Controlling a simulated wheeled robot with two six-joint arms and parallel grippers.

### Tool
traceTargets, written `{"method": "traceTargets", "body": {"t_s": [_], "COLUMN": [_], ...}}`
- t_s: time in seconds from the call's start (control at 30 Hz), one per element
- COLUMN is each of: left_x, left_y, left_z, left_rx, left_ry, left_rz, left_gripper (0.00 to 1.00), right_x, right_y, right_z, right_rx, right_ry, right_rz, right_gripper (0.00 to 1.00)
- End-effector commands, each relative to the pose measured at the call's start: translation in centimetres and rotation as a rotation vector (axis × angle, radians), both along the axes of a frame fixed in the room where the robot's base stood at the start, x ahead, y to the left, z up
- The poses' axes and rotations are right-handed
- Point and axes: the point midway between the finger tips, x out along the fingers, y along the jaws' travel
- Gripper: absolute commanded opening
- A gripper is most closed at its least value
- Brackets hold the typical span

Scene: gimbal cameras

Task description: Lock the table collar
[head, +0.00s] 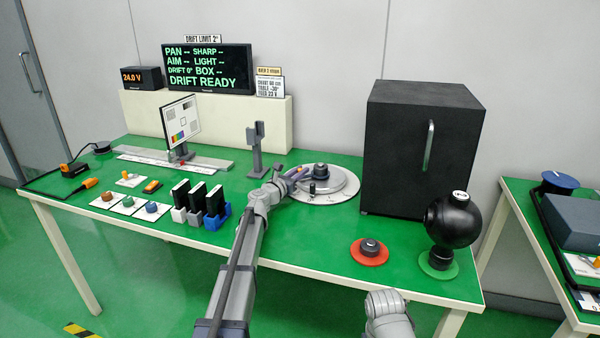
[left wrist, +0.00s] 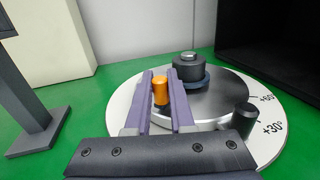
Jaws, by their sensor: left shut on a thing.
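The turntable (head: 341,184) is a round grey disc in a pale ring with angle marks, on the green table right of centre. It also shows in the left wrist view (left wrist: 222,92). On it stands a dark hub with a silver top (left wrist: 187,68), with a blue-grey collar (left wrist: 207,82) around its base. My left gripper (head: 298,173) reaches over the turntable's left side. In the left wrist view its purple fingers (left wrist: 168,90) are shut on an upright orange peg (left wrist: 160,88). Whether the peg joins the collar is hidden by the fingers. My right gripper is not seen.
A black box (head: 395,150) with a handle stands right behind the turntable. A short black post (left wrist: 244,118) stands at the disc's near edge. A grey stand (head: 256,150) is at its left. A red-based puck (head: 370,250) and black sphere (head: 454,220) sit front right.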

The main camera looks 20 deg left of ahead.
Motion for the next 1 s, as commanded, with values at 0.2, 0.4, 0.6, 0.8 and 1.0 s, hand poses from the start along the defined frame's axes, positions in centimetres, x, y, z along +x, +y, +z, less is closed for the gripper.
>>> {"method": "traceTargets", "body": {"t_s": [0.2, 0.4, 0.6, 0.8, 1.0], "left_x": [0.0, 0.0, 0.9, 1.0, 0.9], "left_y": [0.0, 0.0, 0.5, 0.6, 0.6], "left_z": [0.0, 0.0, 0.0, 0.0, 0.0], "left_rx": [0.0, 0.0, 0.0, 0.0, 0.0], "left_ry": [0.0, 0.0, 0.0, 0.0, 0.0], "left_rz": [-0.001, -0.001, -0.076, -0.135, -0.137], "left_gripper": [0.0, 0.0, 0.0, 0.0, 0.0], "right_x": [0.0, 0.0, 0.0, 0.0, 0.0], "right_y": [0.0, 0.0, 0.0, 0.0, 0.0], "right_z": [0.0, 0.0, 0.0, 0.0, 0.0], "right_rx": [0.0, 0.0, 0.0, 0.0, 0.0], "right_ry": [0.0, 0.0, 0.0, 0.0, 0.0], "right_rz": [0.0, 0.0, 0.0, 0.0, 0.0], "right_gripper": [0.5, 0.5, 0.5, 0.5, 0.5]}}
